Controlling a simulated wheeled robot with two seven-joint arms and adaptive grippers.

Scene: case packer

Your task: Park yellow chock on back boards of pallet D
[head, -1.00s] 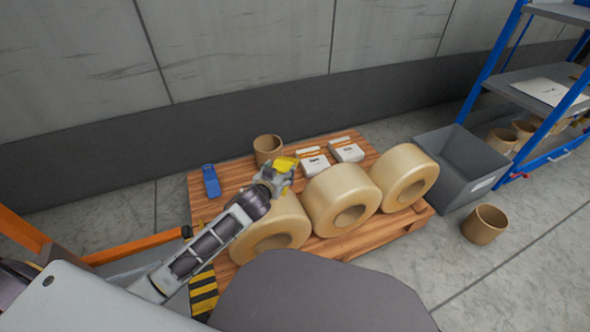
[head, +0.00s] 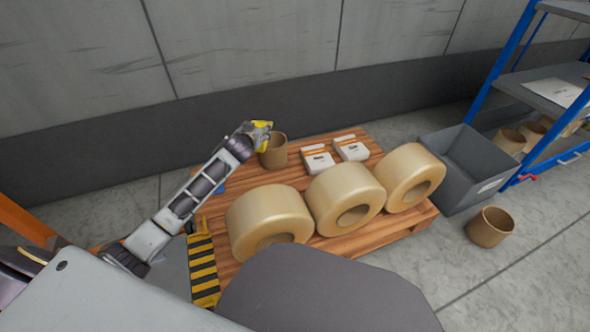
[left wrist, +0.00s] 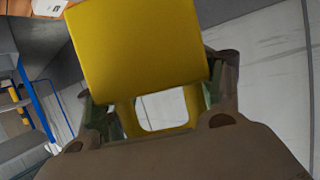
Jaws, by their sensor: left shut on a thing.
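My left gripper (head: 258,128) is shut on the yellow chock (head: 262,124) and holds it up near the back left of the wooden pallet, just left of a brown cardboard core in the head view. In the left wrist view the yellow chock (left wrist: 140,50) fills the upper middle between the fingers (left wrist: 160,115). The pallet (head: 350,240) carries three large tan rolls (head: 270,222) along its front. I cannot read a letter on the pallet. My right gripper is not in view.
The brown core (head: 274,152) and two white packs (head: 318,160) stand on the back boards. A blue object (head: 219,186) is mostly hidden by my left arm. A grey bin (head: 466,170), a loose core (head: 489,227) and a blue shelf rack (head: 500,60) are at right.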

